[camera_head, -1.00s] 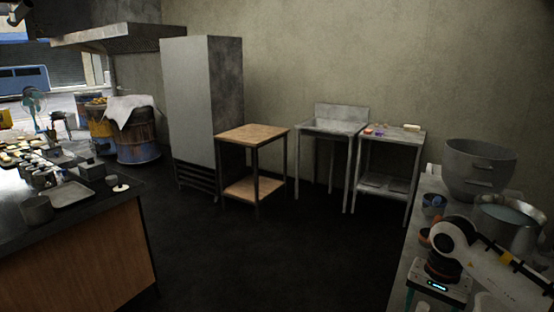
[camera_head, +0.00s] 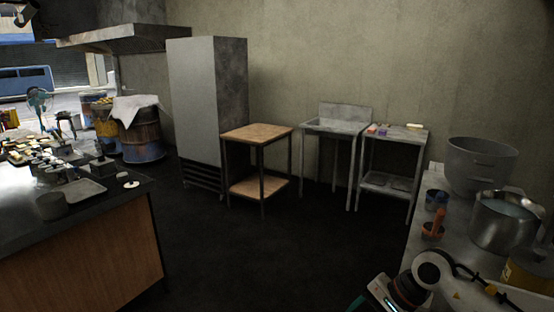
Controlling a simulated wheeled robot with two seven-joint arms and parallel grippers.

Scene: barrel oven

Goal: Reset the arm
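My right arm (camera_head: 440,275) comes in at the lower right, a white link with a dark wrist joint. Only the top of my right gripper's body (camera_head: 382,293) shows, cut off by the bottom edge. Its fingers are out of the picture, so its opening and anything in it are hidden. The arm is at the near left edge of the right-hand counter (camera_head: 467,248). My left arm and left gripper are not in view.
A dark-topped counter (camera_head: 88,205) stands left. A wooden-topped table (camera_head: 257,133) stands ahead. The middle floor is clear.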

